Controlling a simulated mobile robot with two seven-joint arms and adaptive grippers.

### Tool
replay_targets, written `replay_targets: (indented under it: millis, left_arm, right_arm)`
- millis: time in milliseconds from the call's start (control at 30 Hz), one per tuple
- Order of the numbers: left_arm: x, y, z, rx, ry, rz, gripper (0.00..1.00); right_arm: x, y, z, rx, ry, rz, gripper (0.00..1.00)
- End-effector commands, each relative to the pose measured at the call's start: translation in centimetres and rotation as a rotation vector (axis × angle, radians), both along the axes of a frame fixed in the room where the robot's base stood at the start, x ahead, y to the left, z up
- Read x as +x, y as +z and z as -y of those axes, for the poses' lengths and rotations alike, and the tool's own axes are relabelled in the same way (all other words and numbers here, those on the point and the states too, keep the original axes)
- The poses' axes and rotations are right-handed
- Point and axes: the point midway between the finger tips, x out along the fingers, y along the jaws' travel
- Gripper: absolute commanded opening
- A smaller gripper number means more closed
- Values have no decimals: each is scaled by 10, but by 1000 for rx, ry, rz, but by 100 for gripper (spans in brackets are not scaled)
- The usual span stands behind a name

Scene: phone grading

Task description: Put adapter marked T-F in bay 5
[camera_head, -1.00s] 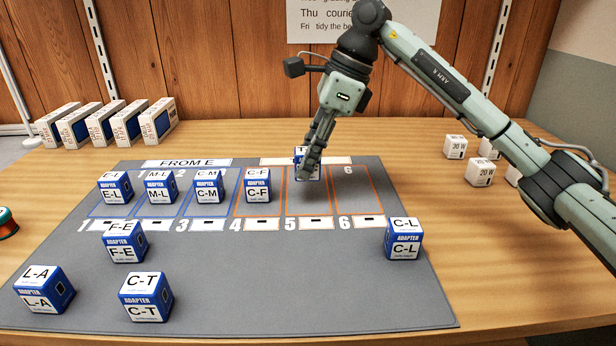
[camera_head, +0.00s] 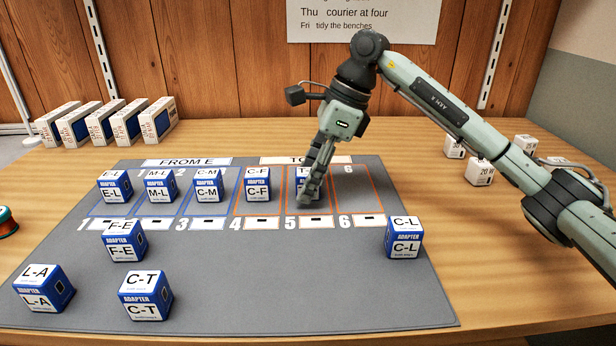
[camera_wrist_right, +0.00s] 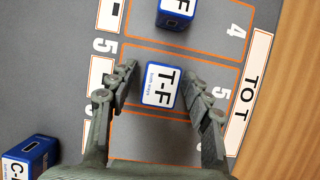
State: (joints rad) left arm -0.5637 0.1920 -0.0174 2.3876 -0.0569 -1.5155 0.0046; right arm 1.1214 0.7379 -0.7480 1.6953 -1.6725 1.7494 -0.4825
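The blue and white adapter marked T-F (camera_wrist_right: 160,87) sits inside the orange outline of bay 5 (camera_wrist_right: 205,75) in the right wrist view. In the head view the T-F adapter (camera_head: 301,186) is partly hidden behind my right gripper (camera_head: 309,193). The right gripper's fingers (camera_wrist_right: 163,78) stand on either side of the adapter, with a visible gap on each side, so it is open around it. My left gripper is not in view.
The C-F adapter (camera_head: 257,187) stands in neighbouring bay 4; bay 6 (camera_head: 352,195) looks empty. Bays 1 to 3 hold adapters E-L (camera_head: 115,190), M-L (camera_head: 160,190) and C-M (camera_head: 206,190). C-L (camera_head: 404,245) stands at the grey mat's (camera_head: 300,290) right edge.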

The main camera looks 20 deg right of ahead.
Motion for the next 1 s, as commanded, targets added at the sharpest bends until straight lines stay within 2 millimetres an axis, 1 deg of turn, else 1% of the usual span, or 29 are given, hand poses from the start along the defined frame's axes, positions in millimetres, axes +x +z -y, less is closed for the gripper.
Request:
replay_targets:
  millis: [233, 333, 367, 467, 700, 800, 900, 1000]
  left_arm:
    - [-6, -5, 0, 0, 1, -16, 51]
    - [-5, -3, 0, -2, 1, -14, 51]
    - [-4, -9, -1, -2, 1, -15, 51]
    - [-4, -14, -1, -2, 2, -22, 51]
    - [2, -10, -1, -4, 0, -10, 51]
    - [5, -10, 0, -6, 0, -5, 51]
    - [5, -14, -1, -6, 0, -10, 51]
    - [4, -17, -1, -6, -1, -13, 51]
  right_arm:
    - [0, 1, 0, 0, 0, 0, 51]
    - [0, 5, 0, 1, 0, 0, 51]
    - [0, 8, 1, 0, -1, 2, 51]
    - [-1, 23, 8, 0, -2, 4, 51]
    - [-7, 72, 27, 1, -2, 4, 51]
    - [-9, 89, 34, 1, -2, 3, 51]
    - [-11, 102, 40, 0, -3, 1, 51]
    - [-12, 110, 42, 1, 0, 1, 51]
